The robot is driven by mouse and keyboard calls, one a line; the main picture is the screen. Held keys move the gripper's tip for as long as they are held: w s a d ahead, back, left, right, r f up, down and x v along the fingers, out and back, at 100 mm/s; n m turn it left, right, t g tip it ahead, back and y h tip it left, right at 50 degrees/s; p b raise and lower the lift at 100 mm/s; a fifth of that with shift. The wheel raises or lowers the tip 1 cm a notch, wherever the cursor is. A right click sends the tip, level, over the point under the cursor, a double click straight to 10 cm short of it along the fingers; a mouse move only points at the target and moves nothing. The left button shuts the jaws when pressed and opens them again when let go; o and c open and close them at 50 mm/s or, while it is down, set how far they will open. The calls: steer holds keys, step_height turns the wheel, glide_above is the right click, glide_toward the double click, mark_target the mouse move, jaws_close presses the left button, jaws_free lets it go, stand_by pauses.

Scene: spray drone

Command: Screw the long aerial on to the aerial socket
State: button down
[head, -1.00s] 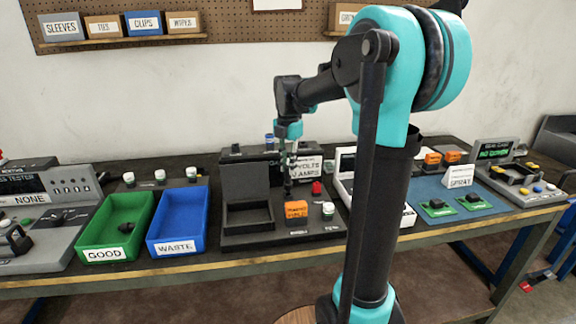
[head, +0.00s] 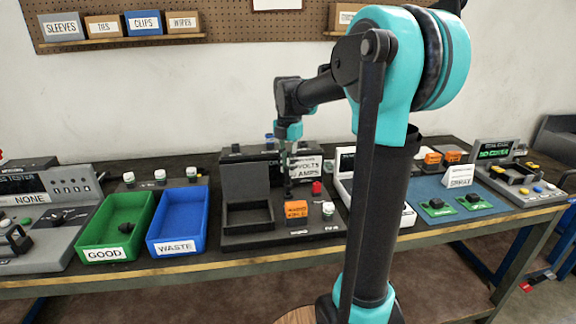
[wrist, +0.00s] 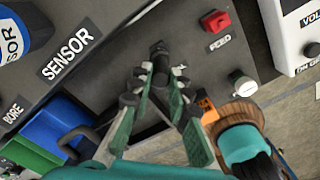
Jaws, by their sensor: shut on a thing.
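My gripper (head: 288,171) is over the black bench unit (head: 262,239), pointing down. In the wrist view its green-and-black fingers (wrist: 160,82) come together and are shut on a thin dark piece that I take for the long aerial (wrist: 160,52). The aerial is seen nearly end-on there, so its length and tilt are hard to judge. In the head view a dark upright shape (head: 288,186) shows just under the fingers. The aerial socket is not clearly visible; I cannot tell whether the aerial touches it.
Close to the fingers are an orange block (head: 296,209), a red FEED button (wrist: 215,21) and a white-and-green knob (wrist: 243,84). The green GOOD bin (head: 87,254) and blue WASTE bin (head: 176,246) stand left. A pegboard (head: 220,32) hangs behind.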

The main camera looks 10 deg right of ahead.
steer(key=shift+f, duration=0.8)
steer(key=c, duration=1.4)
jaws_free()
steer(key=shift+o, duration=0.2)
step_height(320, 180, up, 12)
steer(key=shift+o, duration=0.7)
steer(key=shift+f, duration=0.1)
step_height(320, 180, down, 3)
steer(key=shift+f+n, duration=0.2)
steer(key=shift+n, duration=0.2)
steer(key=shift+f, duration=4.25)
